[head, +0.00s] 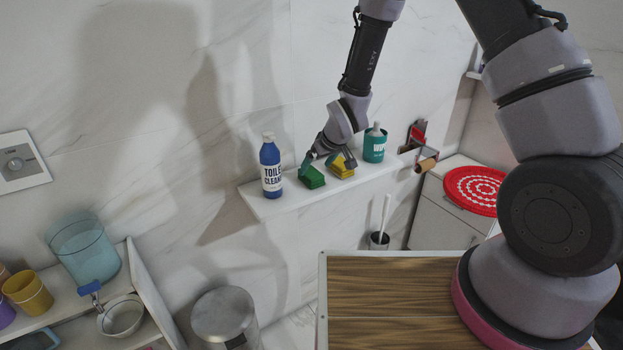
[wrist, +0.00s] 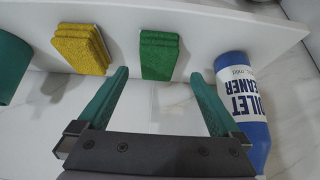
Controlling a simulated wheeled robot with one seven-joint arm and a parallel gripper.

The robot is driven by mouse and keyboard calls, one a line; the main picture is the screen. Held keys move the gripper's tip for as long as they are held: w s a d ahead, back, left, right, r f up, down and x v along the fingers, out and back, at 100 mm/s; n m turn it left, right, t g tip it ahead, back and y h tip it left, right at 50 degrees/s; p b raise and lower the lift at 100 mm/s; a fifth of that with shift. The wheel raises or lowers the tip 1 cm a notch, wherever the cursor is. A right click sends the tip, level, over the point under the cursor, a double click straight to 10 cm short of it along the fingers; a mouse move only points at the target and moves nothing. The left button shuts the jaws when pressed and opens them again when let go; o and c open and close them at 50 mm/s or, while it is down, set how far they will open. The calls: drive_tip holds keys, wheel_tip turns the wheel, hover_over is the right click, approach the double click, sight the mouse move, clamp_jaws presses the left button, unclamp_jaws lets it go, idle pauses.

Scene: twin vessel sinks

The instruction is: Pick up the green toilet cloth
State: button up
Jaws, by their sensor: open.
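The green cloth (head: 312,177) is a small stack on the white wall shelf, between the blue cleaner bottle and the yellow cloth. In the wrist view the green cloth (wrist: 160,55) lies ahead of my gripper (wrist: 160,85), between the lines of its two green fingers. My gripper is open and empty. In the head view my gripper (head: 328,162) is at the shelf, close to the green and yellow cloths. I cannot tell in the head view whether a finger touches either cloth.
A blue toilet cleaner bottle (wrist: 242,100) stands right beside one finger in the wrist view. A yellow cloth (wrist: 80,48) lies on the other side. A teal container (head: 375,144) stands farther along the white shelf (head: 275,208). The wall is close behind.

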sight(312, 172)
drive_tip(key=shift+w+x, duration=0.15)
drive_tip(key=shift+x, duration=1.45)
drive_tip(key=shift+w+x, duration=0.15)
drive_tip(key=shift+x, duration=1.45)
drive_tip(key=shift+r, duration=0.15)
drive_tip(key=c, duration=1.5)
wheel_tip(312, 172, up, 10)
